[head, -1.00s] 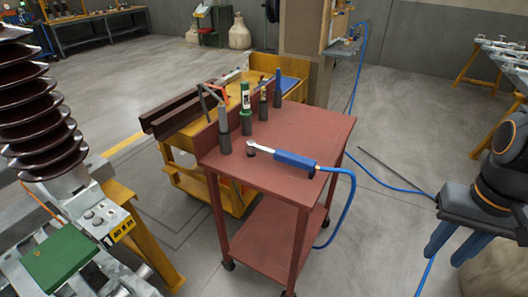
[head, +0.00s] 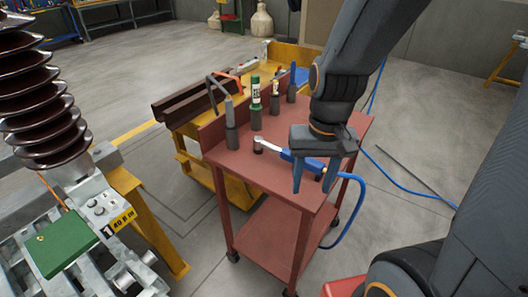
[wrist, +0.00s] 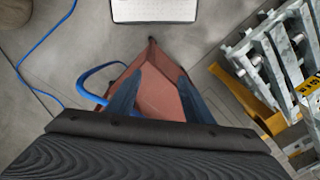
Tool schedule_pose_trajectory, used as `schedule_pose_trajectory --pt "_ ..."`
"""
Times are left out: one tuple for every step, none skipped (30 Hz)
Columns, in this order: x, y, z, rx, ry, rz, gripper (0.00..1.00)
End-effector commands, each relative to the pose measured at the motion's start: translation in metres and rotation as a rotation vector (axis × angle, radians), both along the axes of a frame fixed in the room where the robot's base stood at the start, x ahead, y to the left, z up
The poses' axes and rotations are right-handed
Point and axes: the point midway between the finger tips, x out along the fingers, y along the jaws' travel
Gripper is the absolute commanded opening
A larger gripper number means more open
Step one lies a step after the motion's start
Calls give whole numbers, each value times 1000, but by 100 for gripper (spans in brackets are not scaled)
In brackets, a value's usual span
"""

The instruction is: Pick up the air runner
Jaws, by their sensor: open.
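The air runner (head: 286,155) lies on the red cart's top (head: 222,155), with a silver ratchet head at its left and a blue handle. A blue hose (head: 358,200) leads from its right end over the cart edge. My gripper (head: 314,180) is open, its blue fingers pointing down over the right part of the handle and hiding some of it. I cannot tell whether the fingers straddle or touch the handle. In the wrist view my open gripper (wrist: 160,100) points at the red cart (wrist: 158,75); the air runner itself cannot be made out there.
Several upright tools in dark holders, one a green-and-white tube (head: 256,92), stand along the cart's back left. A yellow trolley (head: 190,135) stands behind. A brown ribbed insulator (head: 35,95) and metal frame stand at left. Grey floor is open at right.

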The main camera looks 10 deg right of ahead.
Motion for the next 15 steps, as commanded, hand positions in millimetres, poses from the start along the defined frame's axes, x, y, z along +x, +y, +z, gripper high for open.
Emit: schedule_pose_trajectory --pt "7 2 5 28 5 -111 47" --pt "14 4 7 50 7 -199 47" --pt "24 7 9 83 13 -334 47" --pt "32 9 10 110 19 -447 47" --pt "42 10 12 138 25 -567 47" --pt "55 12 13 177 37 -735 47" --pt "65 12 14 204 47 -861 47" --pt "76 12 14 231 57 -986 47" --pt "89 10 13 264 73 -1150 47" --pt "99 8 13 289 85 -1268 47" --pt "108 5 12 311 98 -1382 47" --pt "120 1 10 339 115 -1526 47" --pt "127 -2 9 358 127 -1626 47" --pt "134 -5 7 375 139 -1717 47" --pt "142 -10 5 395 155 -1827 47"
